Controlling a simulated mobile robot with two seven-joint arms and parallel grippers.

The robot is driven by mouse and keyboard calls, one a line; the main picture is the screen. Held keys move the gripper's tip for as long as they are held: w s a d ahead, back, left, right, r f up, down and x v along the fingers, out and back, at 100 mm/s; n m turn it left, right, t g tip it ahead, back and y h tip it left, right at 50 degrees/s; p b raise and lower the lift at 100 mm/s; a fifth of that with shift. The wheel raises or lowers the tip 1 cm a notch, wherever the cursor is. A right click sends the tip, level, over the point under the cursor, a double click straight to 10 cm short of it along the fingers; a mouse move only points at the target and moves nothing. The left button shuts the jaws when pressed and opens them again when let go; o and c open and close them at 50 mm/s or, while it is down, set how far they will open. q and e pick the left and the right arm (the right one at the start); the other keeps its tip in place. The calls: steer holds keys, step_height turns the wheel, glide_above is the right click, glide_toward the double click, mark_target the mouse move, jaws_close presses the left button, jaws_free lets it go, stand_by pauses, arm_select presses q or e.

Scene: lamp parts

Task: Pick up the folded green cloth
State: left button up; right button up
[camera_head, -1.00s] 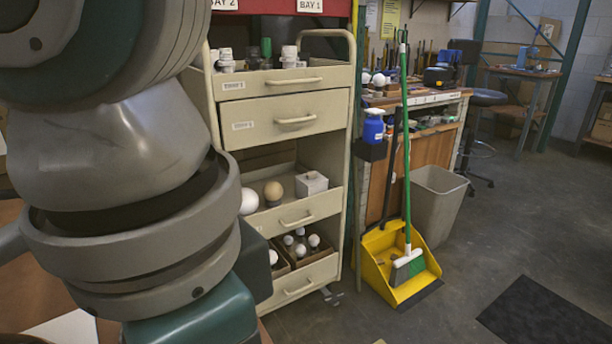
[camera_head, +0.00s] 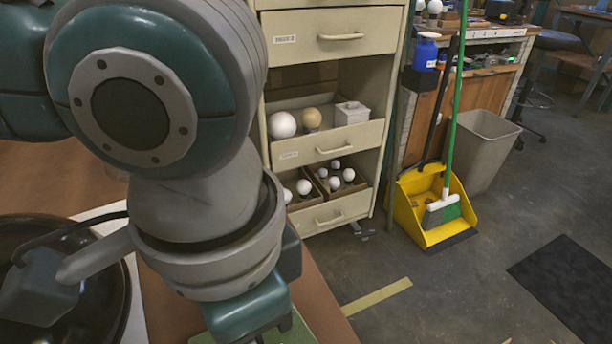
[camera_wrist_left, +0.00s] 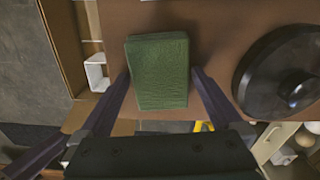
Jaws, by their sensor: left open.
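The folded green cloth (camera_wrist_left: 158,72) lies as a flat rectangular stack on the brown tabletop in the left wrist view. In the head view only a small green strip of it (camera_head: 297,331) shows at the bottom edge, mostly hidden by my left arm. My left gripper (camera_wrist_left: 160,77) is open. In the wrist view its two dark fingers appear on either side of the cloth, with small gaps to both edges. I cannot tell its height above the cloth. My right gripper is not in view.
A black round disc (camera_wrist_left: 262,75) lies beside the cloth; a dark round base (camera_head: 108,310) shows at the head view's lower left. A drawer cart (camera_head: 350,138) with bulbs stands beyond the table. A yellow dustpan (camera_head: 407,207) and grey bin (camera_head: 487,150) stand on the floor.

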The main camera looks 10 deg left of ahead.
arm_select(q)
steer(key=c, duration=1.1)
steer(key=shift+r, duration=0.1)
steer(key=shift+r+p, duration=3.35)
steer(key=shift+r, duration=6.65)
